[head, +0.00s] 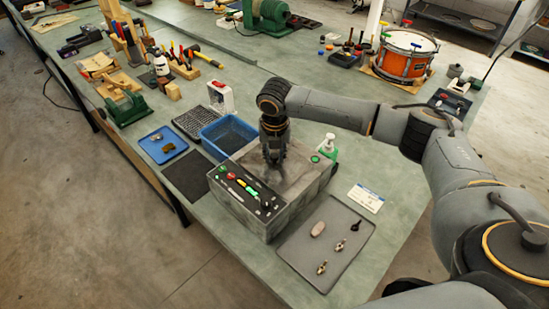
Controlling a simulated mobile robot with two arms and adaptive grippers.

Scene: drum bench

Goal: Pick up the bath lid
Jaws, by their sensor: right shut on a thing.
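The bath (262,217) is a grey box with a dark control panel of knobs and coloured buttons, standing on the green bench. Its grey metal lid (298,172) lies across the top and looks seated there; I cannot make out any gap under it. My right gripper (273,160) points down from above and is shut at the lid's middle, on a part that its fingers hide. My left gripper is not in view.
A blue mesh basket (222,134) and a dark mat (187,175) are left of the bath. A grey tray (325,262) with small metal parts lies at right front. A green-and-white bottle (328,145) stands close behind the bath. An orange drum (403,58) is farther back.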

